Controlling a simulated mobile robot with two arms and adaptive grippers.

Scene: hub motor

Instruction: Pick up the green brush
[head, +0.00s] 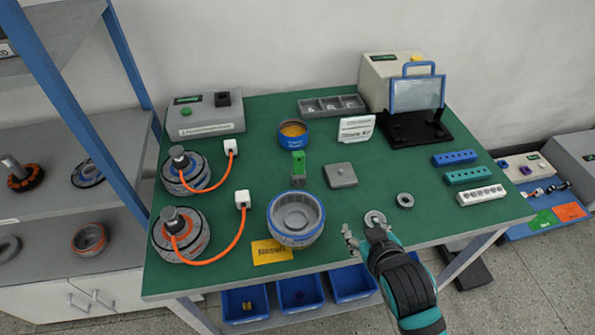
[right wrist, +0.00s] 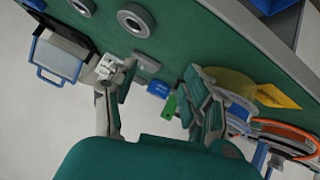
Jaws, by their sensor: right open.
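The green brush (head: 298,163), a green block on a grey lower part, stands upright near the middle of the green table top. It also shows small in the right wrist view (right wrist: 169,107), between my fingers but farther off. My right gripper (head: 362,236) is open and empty over the front edge of the table, to the right of and nearer than the brush. Its two spread fingers show in the right wrist view (right wrist: 160,88). My left gripper is not in view.
A blue-rimmed round housing (head: 296,235) stands in front of the brush, and a blue tin (head: 293,142) behind it. A grey square block (head: 340,175) lies to its right. Metal rings (head: 404,200) lie near my right gripper. Motors with orange cables (head: 185,235) fill the left side.

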